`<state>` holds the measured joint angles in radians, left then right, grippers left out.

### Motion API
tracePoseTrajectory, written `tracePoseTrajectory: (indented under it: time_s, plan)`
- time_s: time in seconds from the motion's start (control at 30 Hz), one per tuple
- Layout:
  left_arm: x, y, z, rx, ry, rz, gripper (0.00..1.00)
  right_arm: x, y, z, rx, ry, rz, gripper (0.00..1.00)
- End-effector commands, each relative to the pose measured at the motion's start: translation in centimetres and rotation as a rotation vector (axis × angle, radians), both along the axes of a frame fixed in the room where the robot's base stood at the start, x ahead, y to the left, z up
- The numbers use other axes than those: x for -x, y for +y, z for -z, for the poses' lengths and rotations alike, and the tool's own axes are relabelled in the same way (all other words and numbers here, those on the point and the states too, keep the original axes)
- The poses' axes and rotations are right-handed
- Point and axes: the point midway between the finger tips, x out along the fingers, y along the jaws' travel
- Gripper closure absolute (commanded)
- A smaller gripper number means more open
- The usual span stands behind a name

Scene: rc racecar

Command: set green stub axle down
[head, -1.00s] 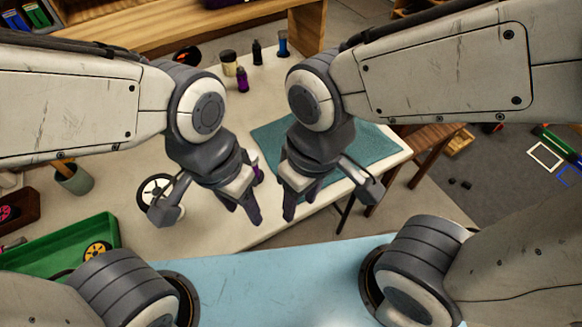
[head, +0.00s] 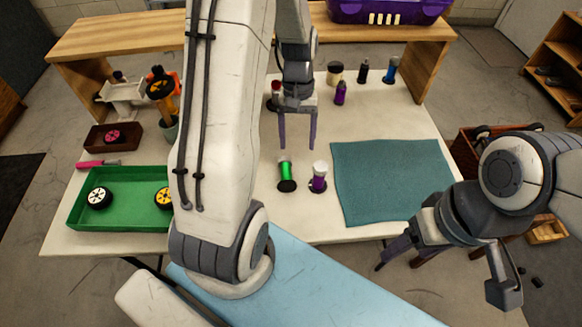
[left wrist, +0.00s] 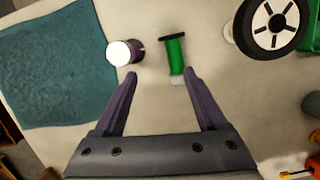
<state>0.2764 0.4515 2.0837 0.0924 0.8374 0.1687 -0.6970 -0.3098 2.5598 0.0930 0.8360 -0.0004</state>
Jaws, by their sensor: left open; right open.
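My right gripper (head: 392,254) is open and empty at the table's front right edge.
A teal mat (head: 390,180) lies on the right. A green tray (head: 120,219) with wheels is at the left, partly hidden by my left arm. Small bottles (head: 340,93) stand at the back. A black and white wheel (left wrist: 270,22) is in the left wrist view.

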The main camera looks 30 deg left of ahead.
Motion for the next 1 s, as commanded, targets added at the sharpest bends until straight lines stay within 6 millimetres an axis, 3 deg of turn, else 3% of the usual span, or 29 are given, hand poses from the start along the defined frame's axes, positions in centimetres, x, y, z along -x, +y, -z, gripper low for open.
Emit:
tracePoseTrajectory:
  time_s: [0.03, 0.1, 0.2, 0.4, 0.67, 1.0]
  plan:
    - [0.0, 1.6, 0.7, 0.003, 0.016, -0.054, 0.26, 0.0, 0.0, -0.3, 0.000, 0.000, 0.000, 0.32]
    - [0.1, 2.9, 1.3, 0.005, 0.027, -0.100, 0.26, 0.0, 0.0, -0.3, 0.000, 0.000, 0.000, 0.32]
    - [0.3, 3.6, 2.4, 0.008, 0.038, -0.131, 0.26, 0.0, 0.0, -0.3, 0.000, 0.000, 0.000, 0.32]
    - [0.9, 3.1, 5.5, 0.009, 0.040, -0.132, 0.26, 0.0, 0.0, -0.2, 0.000, 0.000, 0.000, 0.32]
    - [1.2, 2.8, 7.6, 0.008, 0.037, -0.131, 0.26, 0.0, 0.0, -0.2, 0.000, 0.000, 0.000, 0.32]
    - [1.9, 2.3, 11.8, 0.008, 0.036, -0.130, 0.26, 0.0, 0.0, -0.4, 0.000, 0.000, 0.000, 0.32]
